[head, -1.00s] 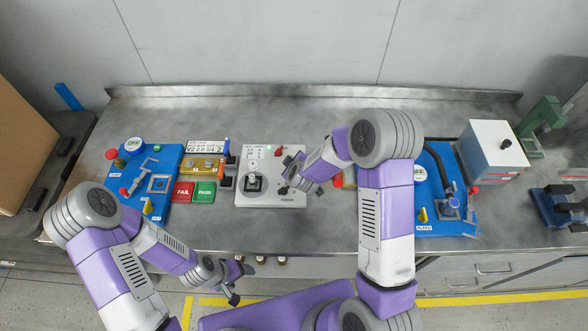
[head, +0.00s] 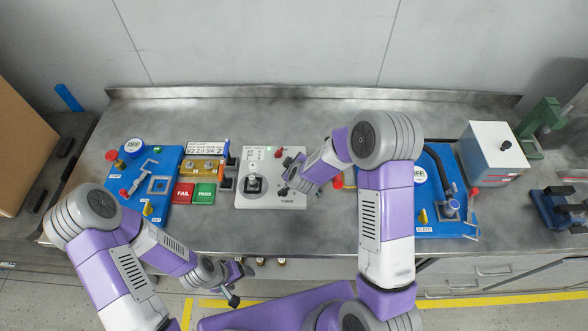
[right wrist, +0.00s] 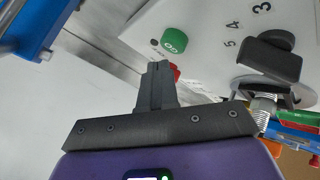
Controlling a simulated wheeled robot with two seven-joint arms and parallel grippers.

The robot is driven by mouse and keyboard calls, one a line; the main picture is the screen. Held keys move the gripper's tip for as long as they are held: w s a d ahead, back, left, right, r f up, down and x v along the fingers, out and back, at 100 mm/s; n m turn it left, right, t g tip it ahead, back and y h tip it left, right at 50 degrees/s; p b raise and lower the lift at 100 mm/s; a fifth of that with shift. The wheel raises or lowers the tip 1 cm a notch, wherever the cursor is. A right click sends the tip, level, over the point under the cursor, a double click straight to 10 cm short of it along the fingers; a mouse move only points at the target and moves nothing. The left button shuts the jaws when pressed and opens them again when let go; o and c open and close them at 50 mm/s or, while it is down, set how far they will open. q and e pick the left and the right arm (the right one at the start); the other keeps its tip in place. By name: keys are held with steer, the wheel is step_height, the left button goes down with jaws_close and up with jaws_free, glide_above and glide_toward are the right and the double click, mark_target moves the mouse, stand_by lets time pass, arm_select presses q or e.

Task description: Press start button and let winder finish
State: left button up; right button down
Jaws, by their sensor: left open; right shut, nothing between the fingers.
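The white winder box (head: 243,195) stands mid-bench in the head view, with a dark fixture (head: 254,184) on its top and a red part (head: 279,152) near its back edge. In the right wrist view a green round button (right wrist: 173,41) with white lettering sits on a white panel with printed numbers. My right gripper (head: 285,177) is over the box's right side. Its fingers (right wrist: 158,68) are shut and empty, pointing toward the panel near the green button; I cannot tell whether they touch anything. A red part shows partly behind the fingertips. My left gripper (head: 238,285) is open and empty, in front of the bench.
FAIL (head: 183,193) and PASS (head: 204,193) pads lie left of the winder, beside a blue pump station (head: 152,210). Another blue station (head: 432,190) and a white box (head: 493,148) stand right. Bare bench (head: 300,235) lies in front of the winder.

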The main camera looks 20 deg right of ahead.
steer(key=shift+f, duration=0.15)
stand_by(0.7)
steer(key=shift+f+b, duration=0.3)
